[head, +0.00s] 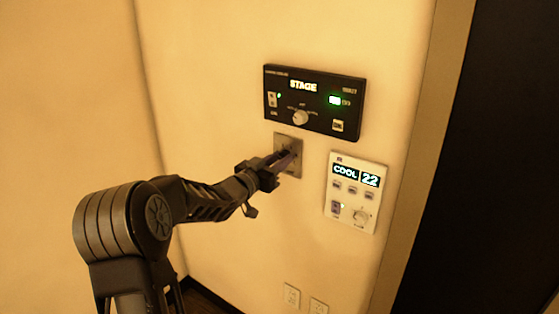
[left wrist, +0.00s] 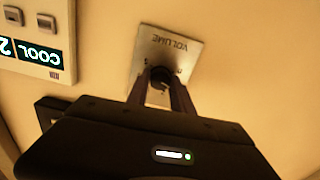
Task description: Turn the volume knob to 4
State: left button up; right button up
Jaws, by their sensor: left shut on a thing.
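The volume plate (head: 291,143) is a small grey square on the wall, below the black panel. In the left wrist view the plate (left wrist: 172,48) shows upside down with the word VOLUME on it. The dark volume knob (left wrist: 160,76) sits between my left fingers, and much of it is hidden by them. My left gripper (head: 287,158) reaches the plate from the left and is shut on the knob. In the left wrist view my left gripper (left wrist: 162,86) has a finger on each side of the knob. The number the knob points to cannot be read. My right gripper is not in view.
A black panel (head: 318,84) reading STAGE, with a white knob, is just above. A white thermostat (head: 340,213) reading COOL 22 is at the lower right. Two outlets (head: 292,295) are low on the wall. A dark doorway (head: 500,160) is at the right.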

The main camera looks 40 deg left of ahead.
pick_arm(q)
grip_shut()
jog(key=shift+f+m+b, duration=0.15)
jog(key=shift+m+b, duration=10.55)
jog(key=shift+m, duration=4.2)
